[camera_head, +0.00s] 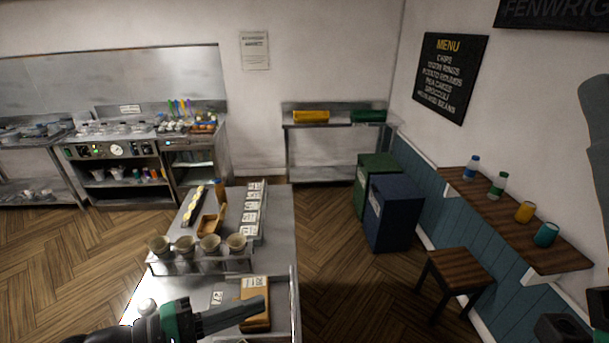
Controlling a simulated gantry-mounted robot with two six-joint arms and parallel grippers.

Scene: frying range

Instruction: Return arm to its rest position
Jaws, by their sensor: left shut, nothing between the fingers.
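My left gripper (236,314) comes in from the bottom left, with a green band behind its grey fingers. It is shut and empty over the near end of the steel counter (276,215). Its fingers point right, in front of a brown box (255,293) in this view. I cannot tell whether they touch it. A grey shape at the right edge looks like part of my right arm.
A rack of several paper cups (209,243) stands on the counter near the gripper, with cards (252,212) behind. Green and blue bins (391,211) stand beyond. A wooden shelf (514,215) with bottles and cups and a stool (457,270) are at right. The floor between is free.

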